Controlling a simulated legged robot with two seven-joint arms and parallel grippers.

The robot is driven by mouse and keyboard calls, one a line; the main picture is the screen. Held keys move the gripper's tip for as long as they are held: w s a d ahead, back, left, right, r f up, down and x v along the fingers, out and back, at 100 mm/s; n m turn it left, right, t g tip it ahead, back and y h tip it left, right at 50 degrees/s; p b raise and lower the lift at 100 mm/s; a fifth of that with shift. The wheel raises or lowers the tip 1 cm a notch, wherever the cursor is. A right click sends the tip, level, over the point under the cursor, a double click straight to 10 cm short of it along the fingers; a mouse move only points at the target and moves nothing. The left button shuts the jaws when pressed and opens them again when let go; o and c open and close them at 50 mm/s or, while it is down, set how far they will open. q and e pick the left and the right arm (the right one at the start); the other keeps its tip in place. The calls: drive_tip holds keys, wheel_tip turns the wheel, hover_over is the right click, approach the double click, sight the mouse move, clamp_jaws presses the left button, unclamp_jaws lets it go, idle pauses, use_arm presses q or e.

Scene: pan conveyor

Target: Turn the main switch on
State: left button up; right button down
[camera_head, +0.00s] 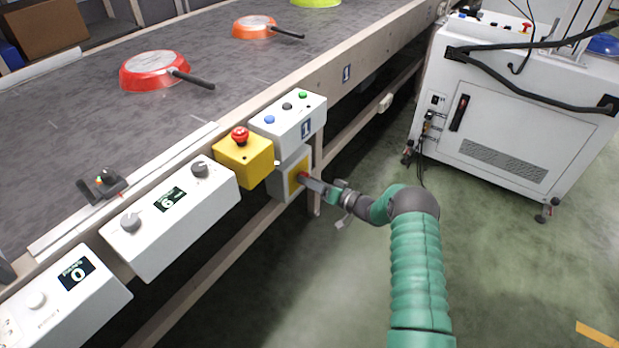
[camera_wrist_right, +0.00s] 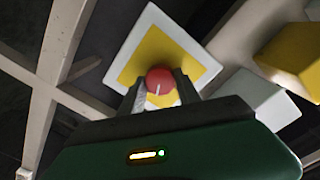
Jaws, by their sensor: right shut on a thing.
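The main switch is a red round knob (camera_wrist_right: 160,81) on a yellow square plate (camera_wrist_right: 186,56) fixed to a grey-white box (camera_head: 283,181). The box hangs under the conveyor's edge, below the button panel. My right gripper (camera_head: 307,180) reaches the knob from the right in the head view. In the right wrist view its two fingers (camera_wrist_right: 158,92) stand on either side of the knob and are shut on it. A pale line on the knob's face points nearly straight down in that view. In the head view the knob is mostly hidden by the gripper. My left gripper is not in view.
A yellow box with a red emergency button (camera_head: 239,134) and a white panel with several buttons (camera_head: 290,118) sit just above the switch. Dial boxes (camera_head: 170,215) line the conveyor's edge. A white cabinet (camera_head: 520,115) stands at the right. The floor between is clear.

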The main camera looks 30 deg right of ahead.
drive_tip(key=shift+d+r+m+p, duration=0.15)
drive_tip(key=shift+m+p, duration=0.15)
drive_tip(key=shift+m, duration=0.8)
drive_tip(key=shift+d+m+p, duration=0.15)
drive_tip(key=shift+m+p, duration=0.1)
drive_tip(key=shift+m, duration=0.85)
drive_tip(key=shift+w, duration=0.1)
drive_tip(key=c, duration=1.2)
unclamp_jaws()
drive_tip(key=o, duration=0.3)
drive_tip(key=shift+f, duration=0.2)
drive_tip(key=shift+o, duration=0.2)
drive_tip(key=p+v, duration=0.5)
drive_tip(key=v, duration=1.2)
